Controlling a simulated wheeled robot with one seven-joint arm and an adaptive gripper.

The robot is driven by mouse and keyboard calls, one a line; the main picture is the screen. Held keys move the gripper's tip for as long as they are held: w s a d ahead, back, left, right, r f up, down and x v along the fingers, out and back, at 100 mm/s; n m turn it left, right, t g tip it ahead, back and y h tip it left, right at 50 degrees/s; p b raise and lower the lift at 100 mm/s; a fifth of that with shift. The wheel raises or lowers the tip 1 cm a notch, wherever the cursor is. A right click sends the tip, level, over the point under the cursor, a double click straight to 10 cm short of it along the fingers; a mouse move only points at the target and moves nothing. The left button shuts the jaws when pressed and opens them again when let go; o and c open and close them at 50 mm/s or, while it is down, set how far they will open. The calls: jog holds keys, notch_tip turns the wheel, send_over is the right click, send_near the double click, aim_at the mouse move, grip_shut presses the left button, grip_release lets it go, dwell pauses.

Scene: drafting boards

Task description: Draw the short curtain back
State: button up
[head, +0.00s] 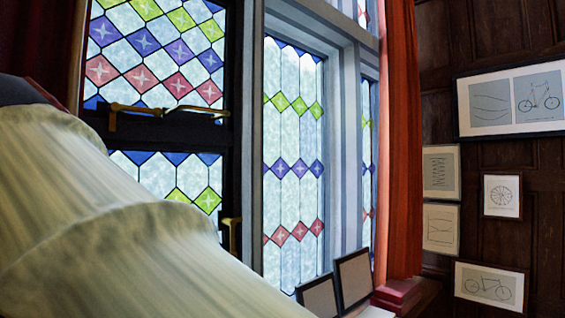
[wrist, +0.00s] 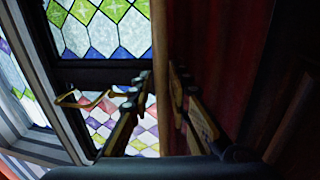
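A dark red curtain (head: 40,40) hangs at the upper left of the window in the head view. The wrist view, which looks upside down, shows a red curtain (wrist: 222,50) right of the glass, with a brown edge strip (wrist: 160,40). My gripper (wrist: 155,85) is open, one finger on each side of that strip. I cannot tell whether either finger touches the cloth. An orange-red curtain (head: 400,150) hangs right of the window. Which curtain is the short one is not clear. My pale-sleeved arm hides the lower left, and my gripper is out of the head view.
The stained-glass window (head: 155,50) has a dark frame with a brass latch (head: 165,110), also in the wrist view (wrist: 85,100) near the left finger. Small frames (head: 353,278) and red books (head: 398,295) stand on the sill. Framed drawings (head: 510,98) hang on the dark panelled wall.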

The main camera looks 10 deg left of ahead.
aim_at(73, 92)
jog(key=shift+o, duration=0.9)
jog(key=shift+f, duration=0.1)
jog(key=shift+a+r, duration=0.1)
jog(key=shift+r, duration=4.85)
